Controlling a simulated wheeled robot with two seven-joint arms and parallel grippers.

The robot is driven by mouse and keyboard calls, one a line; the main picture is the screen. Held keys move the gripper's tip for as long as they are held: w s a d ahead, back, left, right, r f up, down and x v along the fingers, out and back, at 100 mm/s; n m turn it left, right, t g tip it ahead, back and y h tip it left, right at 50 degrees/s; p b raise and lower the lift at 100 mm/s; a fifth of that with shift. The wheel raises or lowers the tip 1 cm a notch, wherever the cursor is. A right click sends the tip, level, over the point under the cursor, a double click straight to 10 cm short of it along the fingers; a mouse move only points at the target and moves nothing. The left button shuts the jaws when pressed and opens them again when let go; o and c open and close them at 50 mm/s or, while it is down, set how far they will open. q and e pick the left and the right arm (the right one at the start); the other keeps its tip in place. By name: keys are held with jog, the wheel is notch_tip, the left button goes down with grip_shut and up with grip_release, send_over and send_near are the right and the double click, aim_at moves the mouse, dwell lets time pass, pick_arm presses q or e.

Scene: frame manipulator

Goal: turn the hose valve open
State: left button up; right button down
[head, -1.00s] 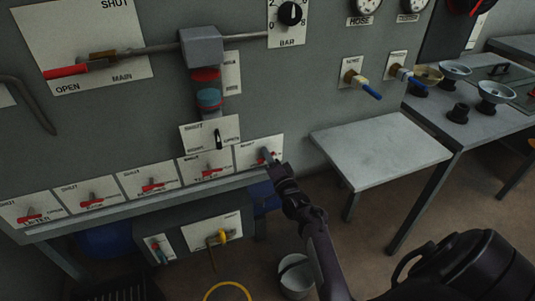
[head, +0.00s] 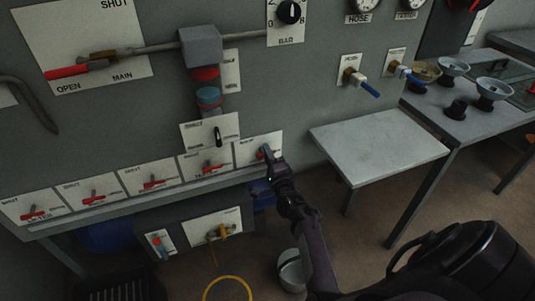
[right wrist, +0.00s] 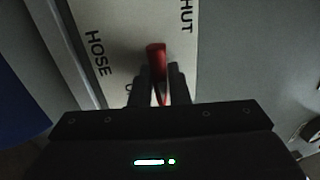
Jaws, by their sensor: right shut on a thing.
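The hose valve's red handle (right wrist: 156,52) is in the right wrist view, in front of a white plate (right wrist: 115,25) marked HOSE and SHUT. A third word is mostly hidden. My right gripper (right wrist: 158,68) is shut on the handle, one finger on each side. In the head view this plate (head: 245,145) is the rightmost of a row of valve plates, and my right gripper (head: 267,153) covers most of its handle. The handle's exact angle is hard to tell. My left gripper is not in view.
Similar red-handled valves (head: 212,166) line the row to the left. A grey side table (head: 380,145) stands to the right. Below are a yellow-handled valve (head: 222,229), a bucket (head: 291,268) and a yellow hoop (head: 228,281). The floor right of the bucket is partly clear.

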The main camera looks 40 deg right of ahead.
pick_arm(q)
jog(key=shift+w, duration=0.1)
pick_arm(e)
jog(key=c, duration=1.8)
grip_release()
jog(key=shift+o, duration=0.3)
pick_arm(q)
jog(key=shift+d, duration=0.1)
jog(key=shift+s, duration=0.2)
pick_arm(e)
jog(key=shift+s, duration=0.1)
jog(key=shift+s+a+f, duration=0.1)
jog(key=shift+s+f, duration=0.1)
jog(key=shift+s, duration=0.1)
jog(key=v, duration=0.7)
